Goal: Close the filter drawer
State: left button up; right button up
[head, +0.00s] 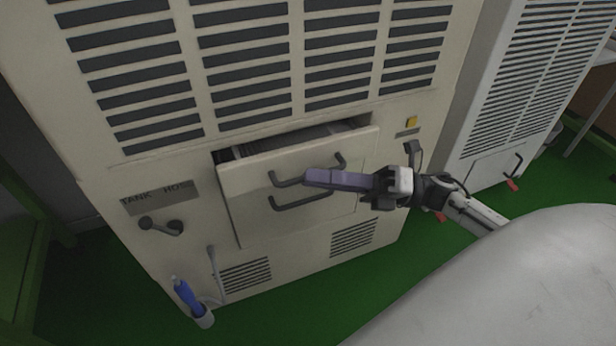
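The filter drawer (250,205) is a cream panel in the front of a large cream cabinet (200,160). It stands partly out, with a dark gap and a grey ribbed part (290,138) showing behind its top edge. Two dark bar handles are on its front, an upper one (288,182) and a lower one (290,206). My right gripper (308,178) comes in from the right, its purple-grey fingers together with no gap visible. It lies across the drawer front and hides part of the handles; I cannot tell whether it touches. My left gripper is out of view.
A second cabinet (530,80) stands at right. Green floor (290,318) is open in front.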

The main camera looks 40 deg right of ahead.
jog(key=shift+x, duration=1.2)
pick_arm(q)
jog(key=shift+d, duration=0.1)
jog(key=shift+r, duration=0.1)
